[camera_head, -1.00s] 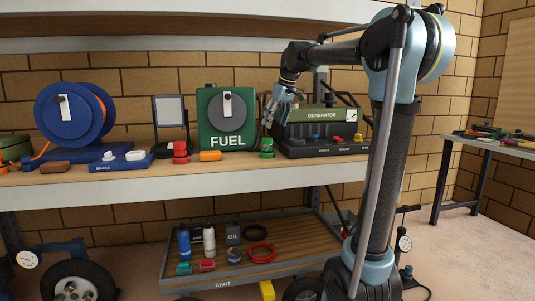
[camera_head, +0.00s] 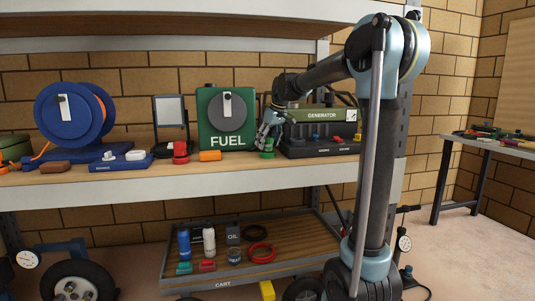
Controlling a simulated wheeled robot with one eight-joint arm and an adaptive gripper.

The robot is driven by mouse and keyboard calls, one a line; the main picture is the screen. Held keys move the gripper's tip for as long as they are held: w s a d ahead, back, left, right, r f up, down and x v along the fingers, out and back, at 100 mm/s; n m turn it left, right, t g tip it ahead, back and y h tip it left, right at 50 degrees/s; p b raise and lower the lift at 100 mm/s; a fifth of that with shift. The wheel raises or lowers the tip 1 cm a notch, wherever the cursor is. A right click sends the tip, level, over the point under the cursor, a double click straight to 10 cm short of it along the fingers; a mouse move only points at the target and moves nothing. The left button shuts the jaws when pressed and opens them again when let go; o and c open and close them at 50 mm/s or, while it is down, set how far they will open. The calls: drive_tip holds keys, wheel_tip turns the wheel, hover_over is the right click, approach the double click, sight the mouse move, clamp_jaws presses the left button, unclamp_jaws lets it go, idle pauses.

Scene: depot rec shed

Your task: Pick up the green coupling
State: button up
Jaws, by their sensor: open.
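The green coupling (camera_head: 267,154) stands upright on the wooden shelf, between the green FUEL can and the GENERATOR unit. My gripper (camera_head: 266,142) is open and comes down over the coupling from above right. Its fingers overlap the coupling's upper part in the picture, so part of the coupling is hidden. I cannot tell whether the fingers touch it.
The FUEL can (camera_head: 225,120) stands close on the left and the GENERATOR (camera_head: 318,133) close on the right. An orange cylinder (camera_head: 209,156) and red coupling (camera_head: 180,152) lie farther left. The shelf's front edge (camera_head: 190,183) is below. A cart (camera_head: 215,278) stands underneath.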

drive_tip(key=c, duration=1.1)
drive_tip(key=shift+c, duration=0.2)
wheel_tip(320, 180, up, 10)
